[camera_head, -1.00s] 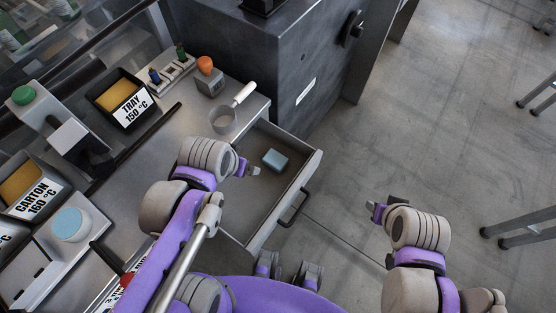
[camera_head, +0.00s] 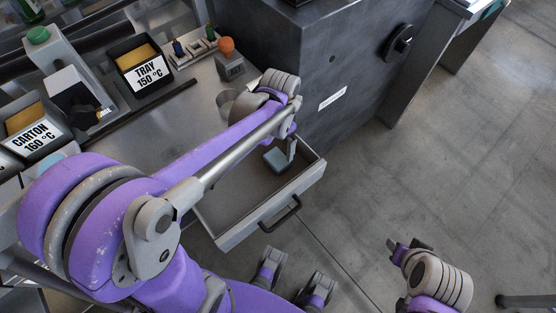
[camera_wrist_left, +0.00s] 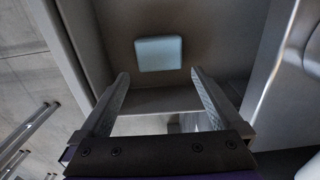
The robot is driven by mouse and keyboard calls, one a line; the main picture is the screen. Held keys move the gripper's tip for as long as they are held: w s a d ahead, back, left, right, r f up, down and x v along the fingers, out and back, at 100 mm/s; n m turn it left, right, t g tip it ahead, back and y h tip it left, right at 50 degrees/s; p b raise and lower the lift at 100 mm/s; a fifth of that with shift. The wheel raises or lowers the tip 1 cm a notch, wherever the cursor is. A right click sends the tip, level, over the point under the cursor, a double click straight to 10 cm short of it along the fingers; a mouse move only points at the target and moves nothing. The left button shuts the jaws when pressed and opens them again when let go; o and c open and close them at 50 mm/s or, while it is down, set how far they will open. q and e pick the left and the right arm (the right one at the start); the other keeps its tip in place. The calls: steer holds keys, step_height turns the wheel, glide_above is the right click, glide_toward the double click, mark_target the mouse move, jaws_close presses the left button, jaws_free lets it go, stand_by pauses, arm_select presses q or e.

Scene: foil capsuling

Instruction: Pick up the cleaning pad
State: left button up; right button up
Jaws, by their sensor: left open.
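The cleaning pad, a light blue-grey block (camera_head: 276,160), lies in the open drawer (camera_head: 262,217) near its right end. It also shows in the left wrist view (camera_wrist_left: 158,53), whole and ahead of the fingers. My left gripper (camera_head: 290,151) is over the drawer beside the pad, partly hidden by its own wrist. In the left wrist view the left gripper (camera_wrist_left: 160,76) is open and empty, with the pad between the lines of its two fingers but beyond their tips. My right gripper (camera_head: 407,244) hangs over the floor at the lower right; its finger gap is unclear.
The drawer walls surround the pad, and a dark cabinet (camera_head: 340,60) stands close behind. On the counter are a pot (camera_head: 236,104) partly covered by my left arm, an orange-knobbed block (camera_head: 229,66) and a tray bin (camera_head: 142,75).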

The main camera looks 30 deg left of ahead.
mark_target(280, 156)
arm_select(q)
steer(key=shift+w+f+b, duration=0.15)
steer(key=shift+f+b, duration=0.35)
steer(key=shift+f, duration=2.65)
steer(key=c, duration=1.1)
step_height(280, 156, up, 10)
steer(key=shift+r+p, duration=0.1)
steer(key=shift+p, duration=0.75)
steer(key=shift+c, duration=0.2)
steer(key=o, duration=1)
steer(key=shift+c, duration=0.2)
steer(key=c, duration=0.7)
steer(key=shift+o, duration=0.2)
steer(key=shift+d, duration=0.15)
